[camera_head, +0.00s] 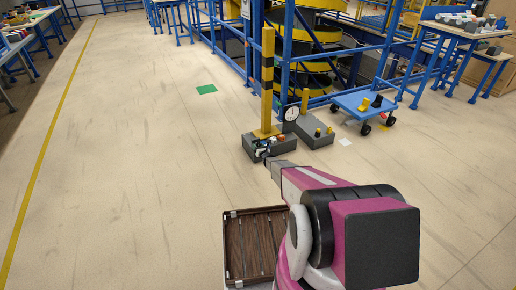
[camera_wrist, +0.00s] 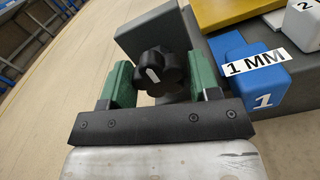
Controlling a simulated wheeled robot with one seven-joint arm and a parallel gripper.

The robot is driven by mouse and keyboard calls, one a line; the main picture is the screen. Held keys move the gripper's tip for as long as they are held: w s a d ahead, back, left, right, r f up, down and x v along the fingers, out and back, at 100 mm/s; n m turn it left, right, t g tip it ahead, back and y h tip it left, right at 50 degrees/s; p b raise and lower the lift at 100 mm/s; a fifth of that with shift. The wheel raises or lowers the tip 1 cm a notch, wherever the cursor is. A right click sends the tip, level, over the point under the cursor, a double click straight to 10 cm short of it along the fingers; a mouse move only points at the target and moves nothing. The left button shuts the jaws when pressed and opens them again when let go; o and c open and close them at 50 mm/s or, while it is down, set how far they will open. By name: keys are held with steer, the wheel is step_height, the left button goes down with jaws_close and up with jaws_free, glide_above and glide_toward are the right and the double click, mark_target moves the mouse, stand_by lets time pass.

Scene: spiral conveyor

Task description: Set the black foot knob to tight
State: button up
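The black foot knob (camera_wrist: 165,75) is a lobed knob with a white mark, in front of a grey upright plate (camera_wrist: 150,32) in the wrist view. My gripper (camera_wrist: 158,70) has its two green fingers apart, one on each side of the knob. There is a gap at the left finger; the right finger is very close, and I cannot tell if it touches. In the head view my gripper (camera_head: 269,161) reaches to the grey base of the yellow and black post. The knob cannot be made out there.
A blue block (camera_wrist: 258,85) labelled "1 MM" and a white block (camera_wrist: 303,25) sit right of the knob. The yellow and black post (camera_head: 267,85) stands behind my gripper, beside a round dial (camera_head: 291,113). A blue cart (camera_head: 362,106) is at right. The floor at left is clear.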

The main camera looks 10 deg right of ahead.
steer(key=c, duration=0.6)
steer(key=shift+o, duration=0.2)
